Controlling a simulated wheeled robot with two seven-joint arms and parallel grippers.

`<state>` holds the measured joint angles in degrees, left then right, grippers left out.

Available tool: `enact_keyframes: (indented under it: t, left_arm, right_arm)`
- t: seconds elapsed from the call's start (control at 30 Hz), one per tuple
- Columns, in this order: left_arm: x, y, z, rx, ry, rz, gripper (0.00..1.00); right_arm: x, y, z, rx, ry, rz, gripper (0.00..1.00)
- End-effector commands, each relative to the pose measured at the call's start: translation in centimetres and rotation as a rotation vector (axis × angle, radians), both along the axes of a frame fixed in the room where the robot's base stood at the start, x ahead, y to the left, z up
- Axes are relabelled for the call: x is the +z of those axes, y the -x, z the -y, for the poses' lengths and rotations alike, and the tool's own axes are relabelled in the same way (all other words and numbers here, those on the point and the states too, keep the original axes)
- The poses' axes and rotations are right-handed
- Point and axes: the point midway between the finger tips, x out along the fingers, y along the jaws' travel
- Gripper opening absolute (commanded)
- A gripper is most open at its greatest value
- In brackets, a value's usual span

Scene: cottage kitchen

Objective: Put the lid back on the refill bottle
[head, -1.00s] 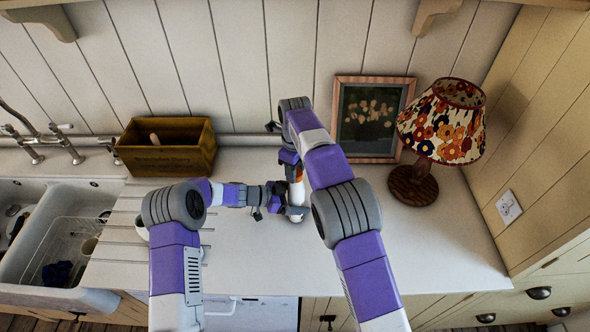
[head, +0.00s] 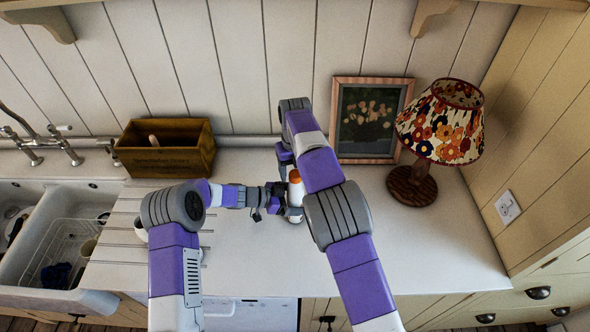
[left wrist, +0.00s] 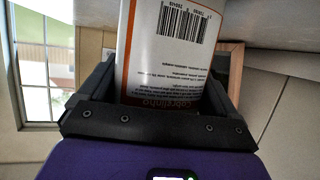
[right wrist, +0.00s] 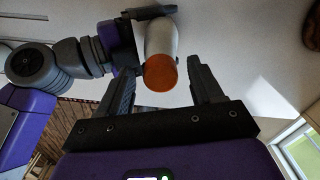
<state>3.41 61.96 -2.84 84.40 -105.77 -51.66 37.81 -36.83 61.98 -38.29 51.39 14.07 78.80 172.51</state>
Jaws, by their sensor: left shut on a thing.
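The refill bottle (head: 295,190) is white and stands upright on the counter. My left gripper (head: 283,200) is shut around it from the left. In the left wrist view the bottle's printed label with a barcode (left wrist: 172,50) fills the space between the fingers. The orange lid (head: 295,175) sits at the top of the bottle; whether it is fully tightened cannot be told. In the right wrist view my right gripper (right wrist: 162,66) is open, its fingers apart on either side of the orange lid (right wrist: 160,75) with gaps. In the head view my right arm mostly hides that gripper.
A wooden box (head: 166,160) stands at the back left, beside the sink (head: 75,235). A framed picture (head: 368,120) leans on the back wall, with a flowered lamp (head: 440,125) to its right. The counter (head: 430,240) on the right is clear.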

Motion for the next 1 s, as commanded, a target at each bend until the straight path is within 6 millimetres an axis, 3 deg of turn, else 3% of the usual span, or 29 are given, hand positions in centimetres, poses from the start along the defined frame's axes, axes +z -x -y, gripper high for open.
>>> enact_keyframes:
  t: [0.27,0.63,1.0]
  left_arm:
    - [0.0,0.0,0.0,0.000,0.000,0.000,0.06]
    - [0.0,0.0,0.0,-0.001,0.000,0.000,0.06]
    - [0.0,0.0,0.0,-0.001,0.000,0.000,0.06]
  right_arm:
    - [0.3,0.0,0.0,0.001,0.000,0.001,0.65]
    - [4.3,0.0,0.0,0.001,0.001,0.000,0.65]
    - [4.4,0.0,0.0,0.013,0.000,-0.002,0.61]
